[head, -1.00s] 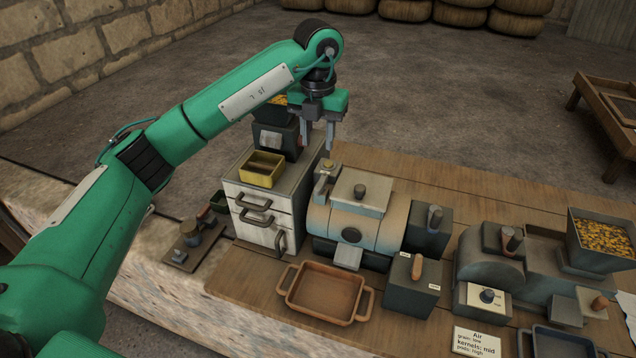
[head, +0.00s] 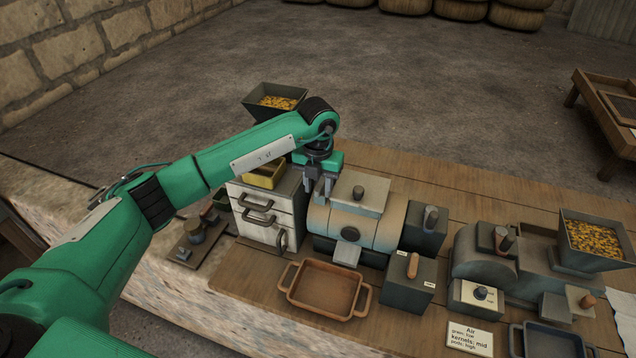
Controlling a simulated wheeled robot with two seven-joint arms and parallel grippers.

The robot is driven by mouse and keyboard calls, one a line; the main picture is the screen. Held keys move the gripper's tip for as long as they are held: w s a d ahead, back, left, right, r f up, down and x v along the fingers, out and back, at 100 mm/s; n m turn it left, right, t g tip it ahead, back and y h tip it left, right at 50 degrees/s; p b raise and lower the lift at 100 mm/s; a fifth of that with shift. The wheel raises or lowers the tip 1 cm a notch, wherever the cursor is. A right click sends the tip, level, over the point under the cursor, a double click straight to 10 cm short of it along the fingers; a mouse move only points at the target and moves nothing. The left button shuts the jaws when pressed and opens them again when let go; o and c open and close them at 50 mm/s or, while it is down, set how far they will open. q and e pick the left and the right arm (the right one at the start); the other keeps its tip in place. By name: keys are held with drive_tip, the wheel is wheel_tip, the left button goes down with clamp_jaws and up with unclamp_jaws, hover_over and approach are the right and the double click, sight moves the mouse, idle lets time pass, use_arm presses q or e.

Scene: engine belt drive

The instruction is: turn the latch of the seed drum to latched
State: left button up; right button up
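My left gripper (head: 319,190) points down at the latch. Its two fingers are apart, one on each side of the latch's top; I cannot tell whether they touch it. The latch's exact angle is hidden. My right gripper is not in view.
A drawer cabinet (head: 262,208) with a yellow tray (head: 264,174) stands close left of the drum. A hopper of grain (head: 275,101) rises behind my arm. An empty brown tray (head: 325,288) lies in front. Lever boxes (head: 408,280) and a second machine (head: 484,262) stand to the right.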

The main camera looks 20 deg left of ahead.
use_arm(q)
clamp_jaws()
